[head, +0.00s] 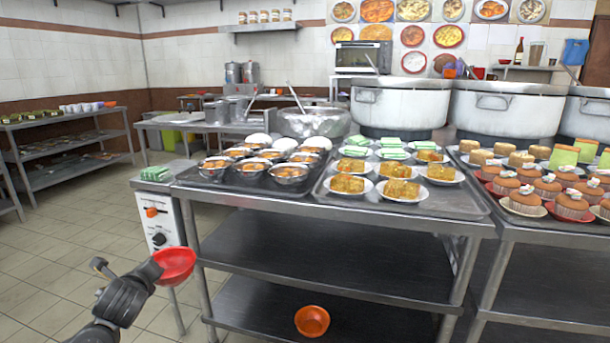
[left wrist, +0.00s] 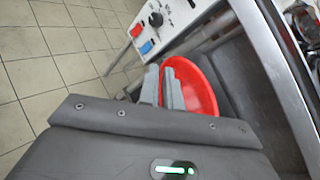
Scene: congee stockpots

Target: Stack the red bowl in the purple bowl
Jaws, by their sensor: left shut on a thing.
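My left gripper (head: 157,270) is shut on the rim of a red bowl (head: 177,266) and holds it in the air left of the central steel table. In the left wrist view, the fingers (left wrist: 172,88) pinch the near edge of the red bowl (left wrist: 203,88). A small purplish bowl (head: 97,106) seems to stand in a row on the left shelf unit; it is too small to be sure that it is the purple bowl. My right gripper is not in view.
An orange bowl (head: 312,321) sits on the lower shelf of the central table (head: 330,205). That table's top is crowded with food dishes. A control box (head: 158,222) stands at its left end. The left shelf unit (head: 70,122) is far off across open tiled floor (head: 80,220).

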